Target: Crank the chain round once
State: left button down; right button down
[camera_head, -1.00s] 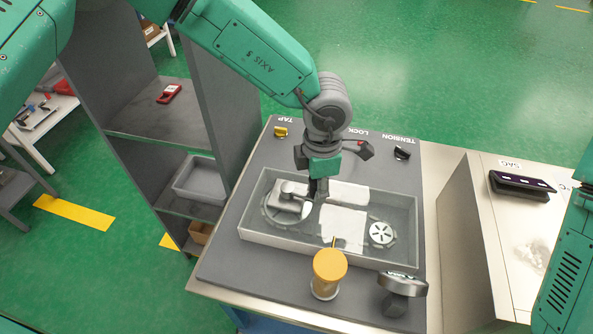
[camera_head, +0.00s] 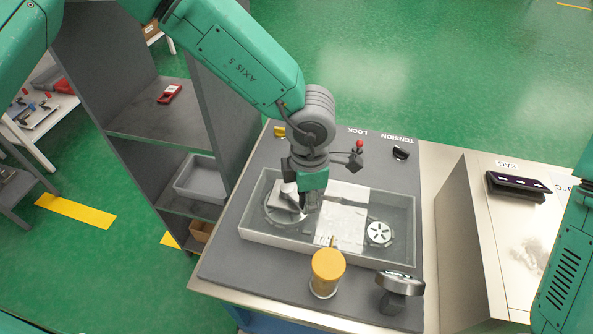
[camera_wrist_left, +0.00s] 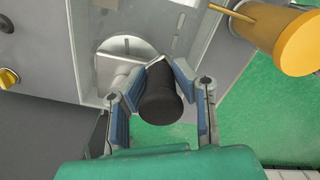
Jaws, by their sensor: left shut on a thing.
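The chain unit is a shallow clear-walled tray (camera_head: 262,240) on the dark grey bench panel. A white wheel with a spoked hub (camera_head: 379,233) sits at its right end, and pale sheets (camera_head: 343,218) lie across its middle. My left gripper (camera_head: 306,205) reaches down over the tray's left end, covering much of the crank there. In the left wrist view, its blue-lined fingers (camera_wrist_left: 160,108) are shut around the black crank handle (camera_wrist_left: 159,95). A pale round disc (camera_wrist_left: 124,47) shows behind the handle. My right gripper is out of view.
A yellow-capped cylinder (camera_head: 327,269) and a dark knob with a shiny rim (camera_head: 399,286) stand at the front. The TENSION knob (camera_head: 400,153), a red-tipped lever (camera_head: 358,149) and a yellow tap (camera_head: 279,132) line the back. A grey shelf (camera_head: 155,115) stands left.

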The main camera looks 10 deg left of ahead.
pick_arm(q)
jog(key=shift+s+a+f, duration=0.1)
jog(key=shift+s+a, duration=0.1)
jog(key=shift+s, duration=0.45)
jog(key=shift+s+a, duration=0.1)
jog(key=shift+s+a+p, duration=0.4)
jog(key=shift+s+a, duration=0.05)
jog(key=shift+a, duration=0.2)
jog(key=shift+s+a, duration=0.1)
jog(key=shift+a, duration=0.1)
jog(key=shift+a, duration=0.1)
